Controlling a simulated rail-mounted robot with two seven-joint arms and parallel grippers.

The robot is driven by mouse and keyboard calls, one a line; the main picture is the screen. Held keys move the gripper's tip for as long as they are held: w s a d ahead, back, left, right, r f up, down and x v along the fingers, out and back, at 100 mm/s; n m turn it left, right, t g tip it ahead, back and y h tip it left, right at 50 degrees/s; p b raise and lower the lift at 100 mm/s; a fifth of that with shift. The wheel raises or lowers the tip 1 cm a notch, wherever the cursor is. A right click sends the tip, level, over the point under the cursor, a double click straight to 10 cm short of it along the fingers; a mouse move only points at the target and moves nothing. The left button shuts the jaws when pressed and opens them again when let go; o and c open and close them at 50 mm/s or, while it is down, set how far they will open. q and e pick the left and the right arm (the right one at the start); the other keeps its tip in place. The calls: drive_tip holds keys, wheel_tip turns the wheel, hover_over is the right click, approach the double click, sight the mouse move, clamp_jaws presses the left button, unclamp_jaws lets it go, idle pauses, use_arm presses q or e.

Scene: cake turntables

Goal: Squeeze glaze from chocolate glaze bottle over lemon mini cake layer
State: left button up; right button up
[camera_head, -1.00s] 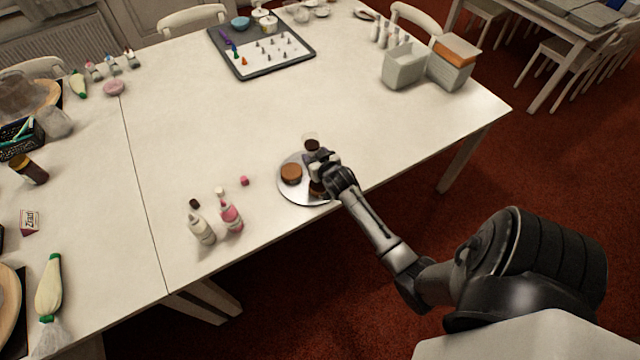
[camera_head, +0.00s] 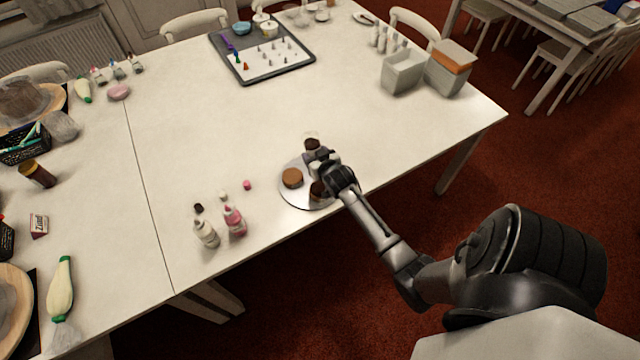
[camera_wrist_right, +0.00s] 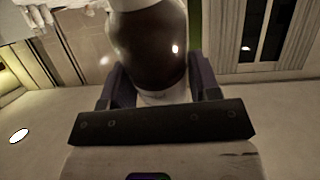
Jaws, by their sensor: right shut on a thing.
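My right gripper (camera_head: 322,162) is shut on the chocolate glaze bottle (camera_head: 312,143), above a round silver plate (camera_head: 290,198) near the table's front edge. In the right wrist view the bottle (camera_wrist_right: 150,45) shows a glossy dark brown body between the fingers. Its nozzle is hidden. One small round brown-topped cake (camera_head: 292,178) stands on the plate, left of the gripper. A second, darker cake (camera_head: 317,190) is under the gripper, partly hidden by it. I cannot tell which is the lemon layer. My left gripper is not in view.
A white bottle (camera_head: 206,234) and a pink bottle (camera_head: 235,221) stand left of the plate, with small dark, white and pink caps behind them. A tray of piping tips (camera_head: 246,77) and grey boxes (camera_head: 403,72) are farther back. The table's middle is clear.

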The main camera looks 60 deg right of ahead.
sight(315, 149)
wheel_tip(315, 149, up, 3)
drive_tip(key=shift+r+p, duration=0.15)
drive_tip(key=shift+p, duration=1)
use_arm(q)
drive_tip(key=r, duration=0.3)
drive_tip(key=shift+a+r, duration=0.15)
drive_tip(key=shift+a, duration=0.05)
